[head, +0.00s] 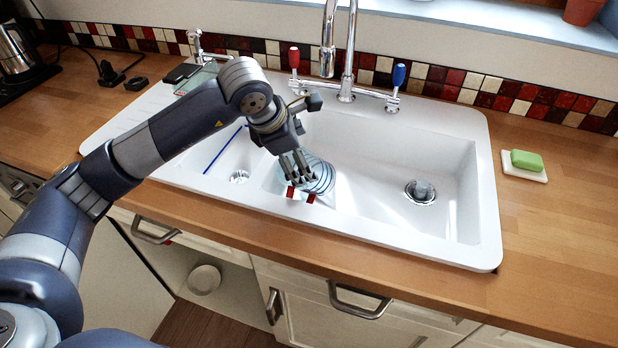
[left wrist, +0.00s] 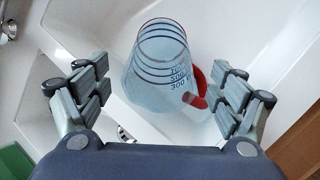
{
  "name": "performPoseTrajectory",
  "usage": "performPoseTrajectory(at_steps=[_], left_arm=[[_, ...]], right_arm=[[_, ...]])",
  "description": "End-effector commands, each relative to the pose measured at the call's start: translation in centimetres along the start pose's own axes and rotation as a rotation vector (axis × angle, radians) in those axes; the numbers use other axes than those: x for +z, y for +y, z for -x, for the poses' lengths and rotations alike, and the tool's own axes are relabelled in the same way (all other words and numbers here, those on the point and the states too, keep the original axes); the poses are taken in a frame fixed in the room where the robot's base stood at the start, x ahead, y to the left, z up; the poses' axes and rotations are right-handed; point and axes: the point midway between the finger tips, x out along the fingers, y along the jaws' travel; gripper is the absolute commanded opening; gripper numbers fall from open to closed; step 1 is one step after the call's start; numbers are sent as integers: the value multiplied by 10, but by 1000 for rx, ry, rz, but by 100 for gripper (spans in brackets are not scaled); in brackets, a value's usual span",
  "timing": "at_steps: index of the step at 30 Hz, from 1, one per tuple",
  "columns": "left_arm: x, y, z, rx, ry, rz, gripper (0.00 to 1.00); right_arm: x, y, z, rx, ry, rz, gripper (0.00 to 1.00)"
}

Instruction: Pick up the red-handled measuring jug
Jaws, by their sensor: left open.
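The measuring jug (left wrist: 160,65) is clear bluish plastic with dark measuring lines and numbers. Its red handle (left wrist: 199,88) is on the right in the left wrist view. In the head view the jug (head: 322,176) is in the white sink, near the divider between the bowls, with red parts showing below my gripper. My left gripper (head: 299,172) is over the jug and partly hides it. In the left wrist view the open fingers (left wrist: 150,97) stand on either side of the jug, the right ones close to the handle. My right gripper is not in view.
The white double sink (head: 487,190) has a tall tap (head: 346,70) with a red and a blue lever behind my gripper. Green soap (head: 526,160) lies on a white dish at right. Wooden counter (head: 560,235) there is mostly clear. A lower cupboard stands open.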

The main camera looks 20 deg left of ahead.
Motion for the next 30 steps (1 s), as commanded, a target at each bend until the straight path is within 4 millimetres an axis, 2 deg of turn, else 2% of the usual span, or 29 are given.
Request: performPoseTrajectory(at_steps=[7,15,23,24,26,30], left_arm=[[1,-2,-20,-5,1,0,87],[1,-3,-58,-4,0,0,87],[1,-2,-64,-1,-2,-1,87],[1,-2,-63,-1,-2,-1,85],[1,-3,-63,-2,-2,-1,71],[1,-3,-63,-2,-2,-1,39]], right_arm=[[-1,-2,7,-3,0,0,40],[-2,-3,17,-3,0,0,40],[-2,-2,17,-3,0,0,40],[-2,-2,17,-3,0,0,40],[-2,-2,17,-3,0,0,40],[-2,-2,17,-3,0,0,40]])
